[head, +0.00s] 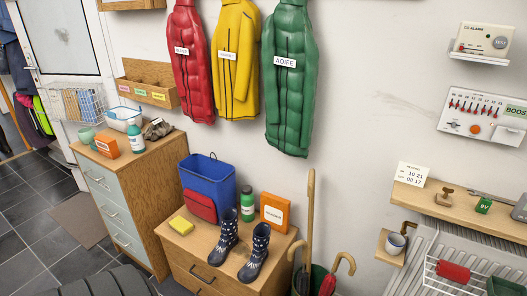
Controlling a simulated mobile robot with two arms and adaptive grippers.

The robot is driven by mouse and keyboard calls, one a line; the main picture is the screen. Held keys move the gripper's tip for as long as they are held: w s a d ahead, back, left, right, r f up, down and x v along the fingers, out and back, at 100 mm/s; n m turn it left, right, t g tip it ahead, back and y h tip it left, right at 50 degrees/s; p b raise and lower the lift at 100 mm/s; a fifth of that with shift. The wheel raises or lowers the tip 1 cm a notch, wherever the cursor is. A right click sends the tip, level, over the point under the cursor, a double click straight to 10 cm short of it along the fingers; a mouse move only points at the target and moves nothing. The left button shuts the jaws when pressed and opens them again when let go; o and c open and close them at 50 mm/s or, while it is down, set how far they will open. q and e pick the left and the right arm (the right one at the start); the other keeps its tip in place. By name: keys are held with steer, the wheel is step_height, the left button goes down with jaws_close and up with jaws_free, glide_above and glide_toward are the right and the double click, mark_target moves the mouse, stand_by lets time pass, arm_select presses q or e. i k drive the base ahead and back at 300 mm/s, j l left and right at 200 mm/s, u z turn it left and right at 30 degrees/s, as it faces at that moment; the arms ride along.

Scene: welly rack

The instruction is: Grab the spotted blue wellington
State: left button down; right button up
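A pair of dark blue wellingtons with white spots stands upright on the low wooden cabinet (193,242) in the lower middle of the head view. The left boot (228,230) stands a little behind the right boot (257,250), and the two are close together. Their toes point towards the front left. Neither of my grippers is in view.
Behind the boots are a blue backpack (208,183), a green bottle (247,204) and an orange box (274,212). A yellow sponge (181,225) lies to their left. Walking sticks and umbrellas stand in a green holder (318,272) to the right. Coats hang above.

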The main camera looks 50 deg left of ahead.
mark_target(261, 234)
steer(key=u, duration=1.5)
